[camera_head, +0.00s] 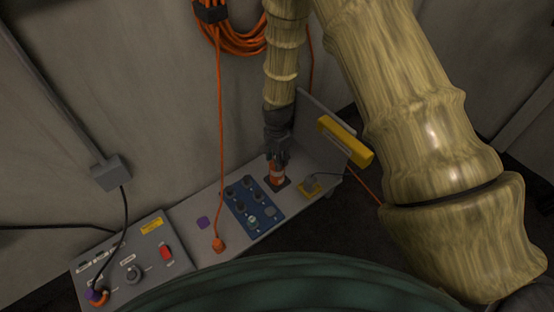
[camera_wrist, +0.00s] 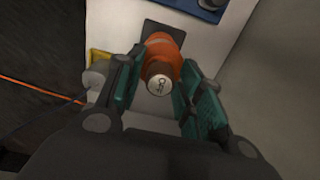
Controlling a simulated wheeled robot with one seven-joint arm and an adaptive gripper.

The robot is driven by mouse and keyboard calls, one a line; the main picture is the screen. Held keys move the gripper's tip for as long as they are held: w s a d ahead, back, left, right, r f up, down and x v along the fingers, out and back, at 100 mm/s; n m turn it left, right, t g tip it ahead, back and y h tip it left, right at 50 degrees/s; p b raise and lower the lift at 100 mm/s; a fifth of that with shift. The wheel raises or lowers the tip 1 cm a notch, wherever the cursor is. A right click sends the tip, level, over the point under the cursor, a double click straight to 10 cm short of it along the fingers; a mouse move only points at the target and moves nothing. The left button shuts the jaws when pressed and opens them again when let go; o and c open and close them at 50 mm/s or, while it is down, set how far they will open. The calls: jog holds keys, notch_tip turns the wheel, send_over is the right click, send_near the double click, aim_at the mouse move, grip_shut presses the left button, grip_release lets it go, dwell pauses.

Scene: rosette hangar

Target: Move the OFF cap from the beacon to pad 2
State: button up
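The beacon is an orange and white post (camera_head: 277,175) on a dark base at the right part of the grey bench. It also shows as the orange body (camera_wrist: 165,46) in the wrist view. The OFF cap (camera_wrist: 158,85) is a small dark cylinder with a pale, marked top, on the beacon. My gripper (camera_head: 279,161) points down over the beacon. In the wrist view its two fingers (camera_wrist: 158,78) stand apart on either side of the cap, with small gaps visible. No pad numbered 2 is readable.
A blue panel with several knobs (camera_head: 239,202) lies left of the beacon. A yellow block with a grey plug (camera_head: 310,187) sits close on the right. A purple square (camera_head: 203,223) and an orange plug with cable (camera_head: 219,244) are farther left.

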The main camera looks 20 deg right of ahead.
grip_shut()
jog(key=shift+r, duration=0.2)
jog(key=shift+r+p, duration=2.75)
jog(key=shift+p, duration=0.35)
jog(key=shift+r, duration=0.1)
jog(key=shift+s+a+f+n, duration=0.2)
jog(key=shift+s+f+n, duration=0.1)
jog(key=shift+f, duration=0.05)
jog(key=shift+s+a+f+n, duration=1)
jog(key=shift+s+f+n, duration=0.95)
jog(key=shift+f, duration=0.4)
jog(key=shift+s+a+f+n, duration=1)
jog(key=shift+s+f+n, duration=0.95)
jog(key=shift+f, duration=0.45)
jog(key=shift+s+a+f+n, duration=1)
jog(key=shift+s+f+n, duration=0.9)
jog(key=shift+f, duration=0.45)
